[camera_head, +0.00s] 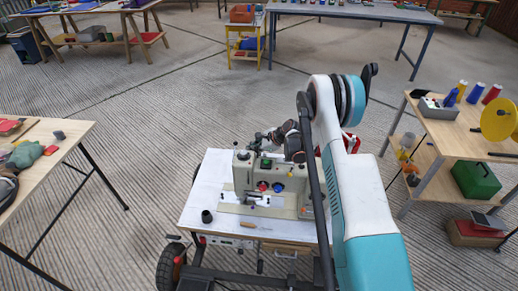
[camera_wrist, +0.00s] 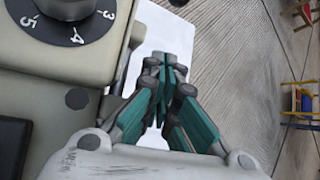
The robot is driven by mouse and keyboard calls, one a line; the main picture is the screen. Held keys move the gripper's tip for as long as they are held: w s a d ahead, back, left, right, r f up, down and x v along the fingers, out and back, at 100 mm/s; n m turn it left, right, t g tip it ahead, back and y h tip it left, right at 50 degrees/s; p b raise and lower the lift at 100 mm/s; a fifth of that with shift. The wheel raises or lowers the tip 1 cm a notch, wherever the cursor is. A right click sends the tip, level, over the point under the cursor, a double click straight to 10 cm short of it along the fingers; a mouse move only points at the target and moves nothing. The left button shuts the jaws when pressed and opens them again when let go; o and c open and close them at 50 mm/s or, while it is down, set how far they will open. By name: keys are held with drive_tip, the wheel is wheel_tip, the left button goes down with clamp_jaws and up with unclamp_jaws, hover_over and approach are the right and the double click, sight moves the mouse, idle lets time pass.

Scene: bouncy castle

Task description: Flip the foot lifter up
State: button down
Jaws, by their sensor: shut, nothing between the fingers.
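A cream sewing machine (camera_head: 290,188) stands on a white-topped table (camera_head: 200,212). Its body fills the left of the wrist view (camera_wrist: 62,75), with a black numbered dial (camera_wrist: 70,15) at the top. My gripper (camera_wrist: 168,68) is shut and empty, pointing down beside the machine body over the white tabletop. In the head view my gripper (camera_head: 262,137) shows at the machine's far side, near its top, partly hidden by the machine. I cannot make out the foot lifter in either view. I cannot tell whether the fingers touch the machine.
A dark cup (camera_head: 207,216) and a small wooden-handled tool (camera_head: 249,225) lie in front of the machine. A wooden bench with a yellow reel (camera_head: 497,120) stands at the right. Another table (camera_head: 85,132) is at the left.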

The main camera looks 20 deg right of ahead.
drive_tip(key=shift+w+a+r+b, duration=0.25)
drive_tip(key=shift+a+b, duration=0.1)
drive_tip(key=shift+a, duration=0.25)
drive_tip(key=shift+w+a+r+b, duration=0.1)
drive_tip(key=shift+a+r+b, duration=0.2)
drive_tip(key=shift+a, duration=0.3)
drive_tip(key=shift+w+a+r+b, duration=0.2)
drive_tip(key=shift+a+b, duration=0.15)
drive_tip(key=shift+a, duration=0.25)
drive_tip(key=shift+w, duration=0.1)
